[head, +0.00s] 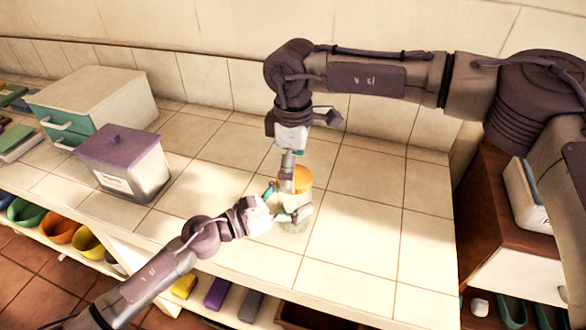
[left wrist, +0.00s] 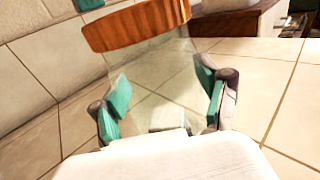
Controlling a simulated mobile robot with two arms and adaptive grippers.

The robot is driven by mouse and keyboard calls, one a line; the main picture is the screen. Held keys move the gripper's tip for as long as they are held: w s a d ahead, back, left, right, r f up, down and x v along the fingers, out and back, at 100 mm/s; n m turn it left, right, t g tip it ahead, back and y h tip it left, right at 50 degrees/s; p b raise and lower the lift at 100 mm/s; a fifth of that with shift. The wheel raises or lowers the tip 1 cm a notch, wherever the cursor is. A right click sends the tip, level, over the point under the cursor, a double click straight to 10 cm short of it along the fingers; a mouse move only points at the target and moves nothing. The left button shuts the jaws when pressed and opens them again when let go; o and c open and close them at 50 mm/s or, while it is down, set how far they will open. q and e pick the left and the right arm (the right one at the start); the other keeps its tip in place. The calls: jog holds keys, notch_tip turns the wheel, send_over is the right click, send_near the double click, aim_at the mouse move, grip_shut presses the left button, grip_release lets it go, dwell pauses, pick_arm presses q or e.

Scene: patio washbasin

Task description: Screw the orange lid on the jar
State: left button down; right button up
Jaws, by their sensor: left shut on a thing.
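The clear jar (head: 303,213) stands on the tiled counter, and it fills the middle of the left wrist view (left wrist: 155,72). The orange lid (head: 301,180) sits on top of the jar's mouth; its ribbed side shows in the left wrist view (left wrist: 138,25). I cannot tell how tight it is. My left gripper (head: 278,204) is shut on the jar's body from the left, with a teal pad on each side of the glass (left wrist: 166,103). My right gripper (head: 291,166) points down at the lid from above; whether its fingers grip the lid is not clear.
A box with a purple lid (head: 121,165) and a white drawer unit with teal fronts (head: 85,105) stand at the left. A tiled wall (head: 230,85) runs behind. Coloured bins (head: 60,230) sit below the counter. The counter right of the jar is clear.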

notch_tip(320, 180, up, 4)
jog(key=shift+f, duration=0.15)
jog(key=shift+c, duration=0.5)
